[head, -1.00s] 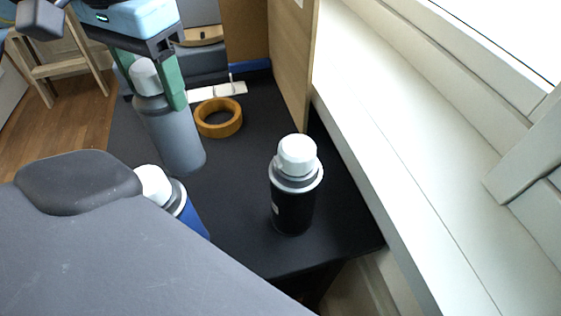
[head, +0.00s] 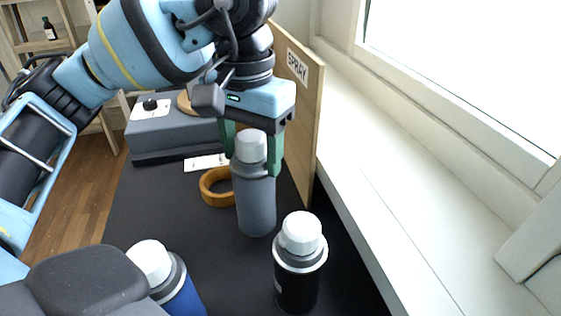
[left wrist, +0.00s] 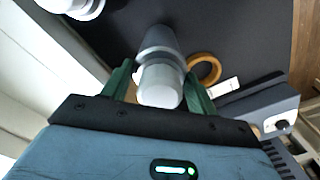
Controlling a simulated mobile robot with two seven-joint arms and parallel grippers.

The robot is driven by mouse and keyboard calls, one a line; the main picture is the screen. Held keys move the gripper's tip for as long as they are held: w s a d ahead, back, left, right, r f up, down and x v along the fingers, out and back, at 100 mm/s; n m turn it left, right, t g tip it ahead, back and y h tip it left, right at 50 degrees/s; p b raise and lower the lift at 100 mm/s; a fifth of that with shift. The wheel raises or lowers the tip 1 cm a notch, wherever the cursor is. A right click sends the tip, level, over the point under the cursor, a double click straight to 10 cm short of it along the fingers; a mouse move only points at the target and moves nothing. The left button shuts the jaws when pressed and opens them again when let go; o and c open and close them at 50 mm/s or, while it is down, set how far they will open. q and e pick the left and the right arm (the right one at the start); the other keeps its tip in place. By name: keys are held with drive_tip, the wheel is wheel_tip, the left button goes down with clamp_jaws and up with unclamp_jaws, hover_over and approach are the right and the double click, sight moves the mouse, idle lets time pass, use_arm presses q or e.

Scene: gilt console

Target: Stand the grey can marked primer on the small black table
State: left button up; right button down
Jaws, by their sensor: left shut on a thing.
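The grey can (head: 254,205) with a white cap is upright between the green fingers of my left gripper (head: 252,160), which is shut on it near the top. The left wrist view also shows the can (left wrist: 158,42), its cap (left wrist: 160,85) between the fingers. No primer marking is readable on the side I see. The can is over the black table top (head: 165,215); I cannot tell whether its base touches. My right gripper is not in view.
A black can (head: 298,277) stands close in front of the grey can, and a blue can (head: 180,295) is at front left. An orange ring (head: 212,194) lies just left of it. A wooden board marked SPRAY (head: 307,120) and the white window sill (head: 365,190) bound the right.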

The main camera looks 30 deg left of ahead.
use_arm(q)
drive_tip(key=shift+w+d+f, duration=0.1)
drive_tip(key=shift+w+d, duration=0.85)
drive_tip(key=shift+w, duration=0.3)
drive_tip(key=f, duration=0.2)
drive_tip(key=w+f, duration=0.1)
drive_tip(key=shift+d+f, duration=0.3)
drive_tip(key=shift+d, duration=0.1)
drive_tip(key=shift+f, duration=0.25)
drive_tip(key=o, duration=1.7)
drive_tip(key=shift+r, duration=0.15)
